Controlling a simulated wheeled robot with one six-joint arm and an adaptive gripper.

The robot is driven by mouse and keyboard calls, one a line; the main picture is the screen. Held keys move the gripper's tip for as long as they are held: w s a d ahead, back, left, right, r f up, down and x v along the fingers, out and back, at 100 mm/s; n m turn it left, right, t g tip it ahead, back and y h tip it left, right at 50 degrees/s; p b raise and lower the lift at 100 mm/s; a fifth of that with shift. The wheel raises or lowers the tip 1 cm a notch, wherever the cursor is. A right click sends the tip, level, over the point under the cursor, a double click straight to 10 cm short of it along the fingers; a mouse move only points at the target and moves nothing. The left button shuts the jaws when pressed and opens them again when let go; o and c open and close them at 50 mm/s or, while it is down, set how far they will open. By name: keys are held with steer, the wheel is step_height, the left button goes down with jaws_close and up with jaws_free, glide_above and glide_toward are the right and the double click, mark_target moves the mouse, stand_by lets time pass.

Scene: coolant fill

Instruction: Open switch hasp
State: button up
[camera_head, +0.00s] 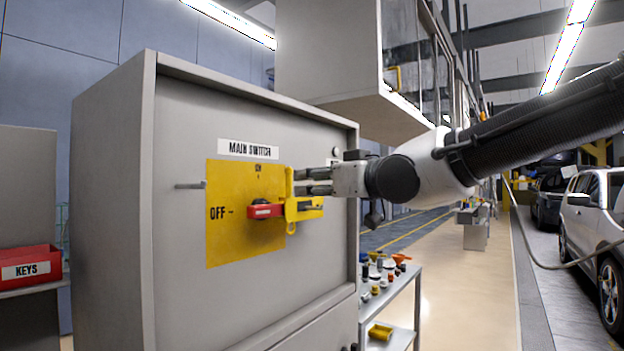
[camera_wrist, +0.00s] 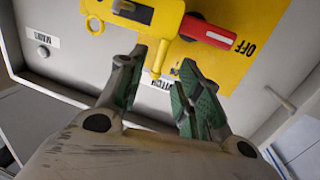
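The yellow switch hasp (camera_head: 303,208) is on the grey cabinet's yellow plate, at the right of the red switch handle (camera_head: 265,211). The handle points to the OFF mark. In the wrist view the hasp (camera_wrist: 135,18) is at the top, with a thin yellow bar (camera_wrist: 158,62) reaching down from it. The red handle (camera_wrist: 207,33) is to its right. My gripper (camera_head: 303,181) is close to the upright bar in the head view. In the wrist view my gripper (camera_wrist: 162,58) is open, with the bar's end between its fingertips and visible gaps on both sides.
The grey cabinet (camera_head: 185,240) carries a MAIN SWITCH label (camera_head: 248,149) and a short peg (camera_head: 190,185) left of the plate. A red KEYS bin (camera_head: 28,265) stands at the left. A cart (camera_head: 402,300) with small items stands at the right.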

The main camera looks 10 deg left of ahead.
mark_target(291, 178)
steer(key=shift+y, duration=0.3)
steer(key=x, duration=0.5)
steer(key=r+x, duration=0.1)
steer(key=x, duration=0.1)
steer(key=shift+w+a+r, duration=0.1)
steer(key=shift+w+a, duration=0.15)
steer(key=shift+a, duration=0.05)
jaws_close()
